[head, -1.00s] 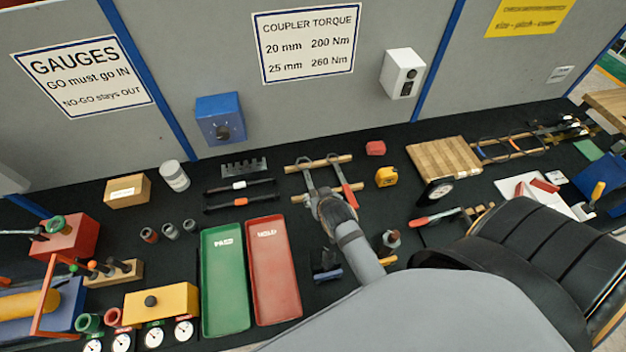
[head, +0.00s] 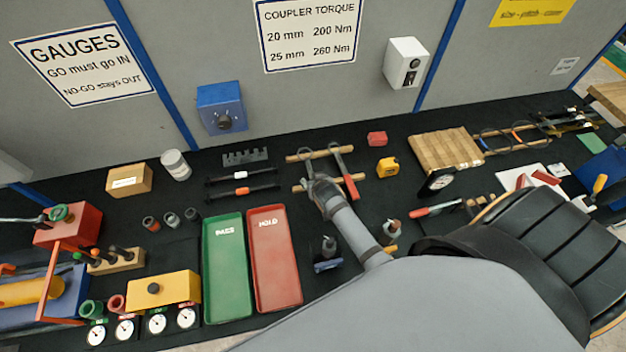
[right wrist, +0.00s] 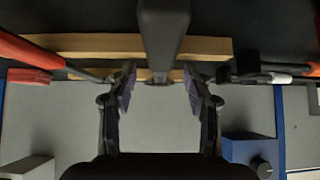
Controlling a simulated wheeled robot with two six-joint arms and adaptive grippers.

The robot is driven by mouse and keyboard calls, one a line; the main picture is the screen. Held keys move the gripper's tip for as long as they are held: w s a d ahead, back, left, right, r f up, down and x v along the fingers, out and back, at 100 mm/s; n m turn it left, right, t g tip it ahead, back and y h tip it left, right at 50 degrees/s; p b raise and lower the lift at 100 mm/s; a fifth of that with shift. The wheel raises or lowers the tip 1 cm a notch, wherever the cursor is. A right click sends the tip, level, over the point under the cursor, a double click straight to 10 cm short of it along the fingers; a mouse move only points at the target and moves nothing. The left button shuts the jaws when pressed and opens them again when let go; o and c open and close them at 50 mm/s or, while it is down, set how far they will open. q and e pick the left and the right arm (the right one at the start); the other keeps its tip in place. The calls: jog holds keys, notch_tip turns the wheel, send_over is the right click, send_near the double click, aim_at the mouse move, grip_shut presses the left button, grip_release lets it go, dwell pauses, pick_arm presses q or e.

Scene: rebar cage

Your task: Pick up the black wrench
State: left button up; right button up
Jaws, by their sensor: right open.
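The black wrench (right wrist: 163,40) shows in the right wrist view as a dark, thick handle lying across two wooden rails. In the head view only its far end (head: 307,163) shows, and my right arm hides the rest. My right gripper (right wrist: 160,88) is open above the rack, with one fingertip on each side of the wrench's line. The fingers show clear gaps to it and hold nothing. In the head view this gripper (head: 321,187) is over the near rail. My left gripper is not in view.
A red-handled wrench (head: 345,172) lies on the same rails (head: 318,155), close to the right. Black torque bars (head: 241,190) lie to the left. A green tray (head: 227,270) and a red tray (head: 274,260) are nearer. A yellow tape measure (head: 388,168) sits to the right.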

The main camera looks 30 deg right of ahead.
jog(key=shift+s+a+r, duration=0.1)
jog(key=shift+s, duration=0.05)
jog(key=c, duration=0.6)
grip_shut()
jog(key=shift+r, duration=0.6)
jog(key=s+r+b, duration=0.1)
jog(key=s+r, duration=0.2)
jog(key=s, duration=0.1)
jog(key=s+d+r+b, duration=0.1)
jog(key=s+r+b, duration=0.1)
jog(key=s+r, duration=0.2)
jog(key=s+d+r+b, duration=0.1)
jog(key=s+r, duration=0.3)
jog(key=shift+s+r, duration=0.15)
jog(key=shift+s, duration=0.25)
jog(key=shift+s+d+r, duration=0.1)
jog(key=shift+s+r, duration=0.2)
jog(key=shift+s, duration=0.15)
